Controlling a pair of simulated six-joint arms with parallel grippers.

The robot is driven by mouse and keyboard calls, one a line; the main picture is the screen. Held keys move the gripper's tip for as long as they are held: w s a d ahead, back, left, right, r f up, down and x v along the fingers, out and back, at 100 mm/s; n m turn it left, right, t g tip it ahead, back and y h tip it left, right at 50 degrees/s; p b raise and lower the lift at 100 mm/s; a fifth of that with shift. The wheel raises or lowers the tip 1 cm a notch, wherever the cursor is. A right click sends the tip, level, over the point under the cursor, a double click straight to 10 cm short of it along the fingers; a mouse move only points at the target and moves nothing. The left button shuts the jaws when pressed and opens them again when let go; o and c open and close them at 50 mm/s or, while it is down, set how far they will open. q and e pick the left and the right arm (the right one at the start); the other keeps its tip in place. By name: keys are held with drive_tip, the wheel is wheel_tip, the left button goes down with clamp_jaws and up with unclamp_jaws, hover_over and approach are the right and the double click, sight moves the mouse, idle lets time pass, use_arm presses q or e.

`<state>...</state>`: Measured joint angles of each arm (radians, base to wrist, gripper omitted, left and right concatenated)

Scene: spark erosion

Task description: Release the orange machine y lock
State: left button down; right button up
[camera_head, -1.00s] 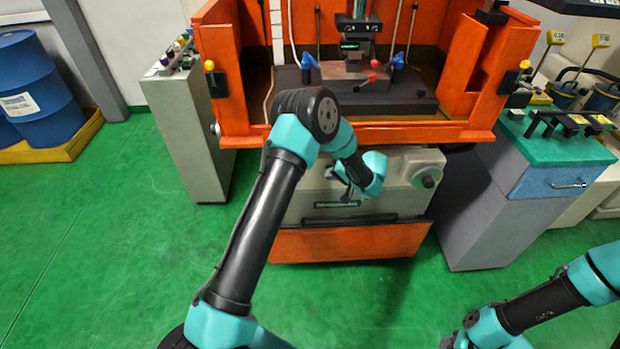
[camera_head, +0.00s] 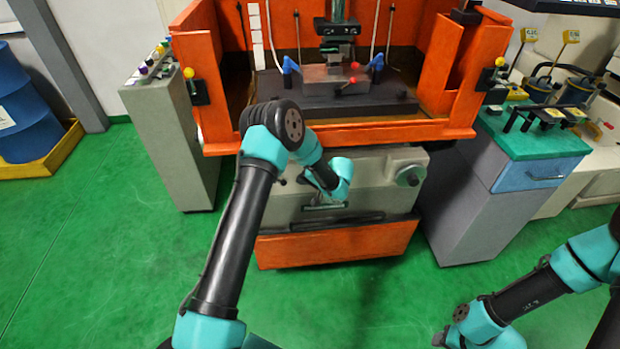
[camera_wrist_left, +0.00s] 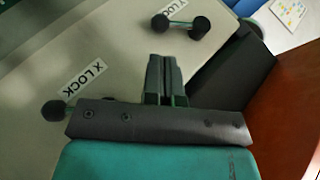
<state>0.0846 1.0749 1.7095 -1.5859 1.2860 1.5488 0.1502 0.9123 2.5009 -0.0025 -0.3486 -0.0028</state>
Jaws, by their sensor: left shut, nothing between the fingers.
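The orange machine (camera_head: 338,247) stands ahead of me with a pale front below its tank. My left gripper (camera_head: 320,203) is close to that front. In the left wrist view, the left gripper (camera_wrist_left: 163,60) is shut and empty, its fingers pointing up the picture over the pale panel. A double-knobbed black lever (camera_wrist_left: 181,24) lies above and right of the fingertips, apart from them. The X LOCK label (camera_wrist_left: 85,76) and a black knob (camera_wrist_left: 54,110) lie left of the gripper.
A handwheel (camera_head: 410,174) sticks out right of my left gripper. The tank's orange front wall (camera_head: 350,135) overhangs above. A grey control cabinet (camera_head: 172,150) stands left, a green-topped cabinet (camera_head: 530,135) right. Green floor lies open in front.

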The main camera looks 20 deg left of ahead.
sight(285, 182)
use_arm(q)
drive_tip(key=x, duration=0.6)
drive_tip(key=shift+a+f, duration=0.25)
drive_tip(key=shift+a, duration=0.1)
